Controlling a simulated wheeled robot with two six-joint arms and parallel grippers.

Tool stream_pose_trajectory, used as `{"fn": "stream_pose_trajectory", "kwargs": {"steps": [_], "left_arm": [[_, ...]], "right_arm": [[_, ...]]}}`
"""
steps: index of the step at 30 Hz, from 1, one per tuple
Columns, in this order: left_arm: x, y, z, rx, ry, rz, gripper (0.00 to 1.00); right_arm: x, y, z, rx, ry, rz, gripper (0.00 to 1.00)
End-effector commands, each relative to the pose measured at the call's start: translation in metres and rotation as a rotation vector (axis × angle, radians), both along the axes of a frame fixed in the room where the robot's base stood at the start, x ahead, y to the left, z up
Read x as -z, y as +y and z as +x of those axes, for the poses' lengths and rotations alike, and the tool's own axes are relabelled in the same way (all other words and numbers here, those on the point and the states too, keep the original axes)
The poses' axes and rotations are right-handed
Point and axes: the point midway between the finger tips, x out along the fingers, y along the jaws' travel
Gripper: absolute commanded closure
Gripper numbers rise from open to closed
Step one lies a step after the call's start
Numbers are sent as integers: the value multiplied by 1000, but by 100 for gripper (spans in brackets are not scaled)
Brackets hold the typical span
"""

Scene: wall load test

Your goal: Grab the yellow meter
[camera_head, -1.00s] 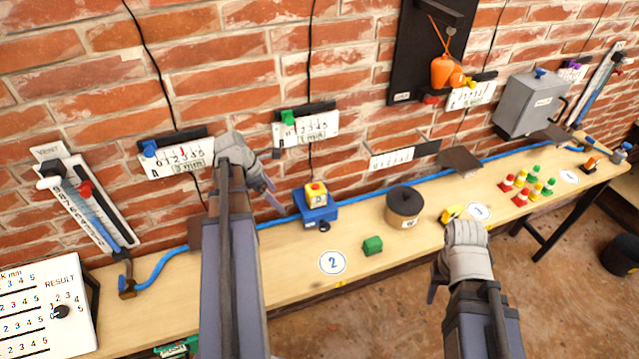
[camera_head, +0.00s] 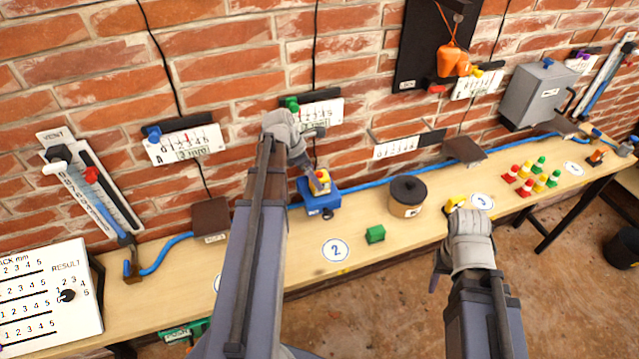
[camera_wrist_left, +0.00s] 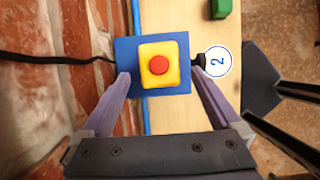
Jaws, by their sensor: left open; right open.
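A yellow block with a red round top (camera_head: 320,182), which looks like the yellow meter, sits on a blue box (camera_head: 318,201) on the bench. In the left wrist view the yellow block (camera_wrist_left: 172,78) lies between and just beyond the fingertips, on the blue box (camera_wrist_left: 126,52). My left gripper (camera_head: 319,158) is open and empty, close to the block; I cannot tell whether it touches. My right gripper (camera_head: 450,262) is open at the bench's front edge. A smaller yellow object (camera_head: 454,204) lies just beyond it, partly hidden.
A blue hose (camera_head: 372,183) runs along the wall. Gauges hang on the brick wall. Small coloured cones (camera_head: 524,188) stand farther right.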

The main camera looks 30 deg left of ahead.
Motion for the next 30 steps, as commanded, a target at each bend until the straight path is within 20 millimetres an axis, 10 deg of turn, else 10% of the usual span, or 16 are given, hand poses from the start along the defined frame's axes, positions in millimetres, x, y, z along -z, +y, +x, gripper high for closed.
{"fn": "stream_pose_trajectory", "kwargs": {"steps": [26, 30], "left_arm": [[46, -22, 25, 1, 0, 0, 3], [46, -22, 25, 1, 0, 0, 18]], "right_arm": [[46, 0, 0, -2, 0, -1, 50], [46, 0, 0, -2, 0, -1, 50]]}}
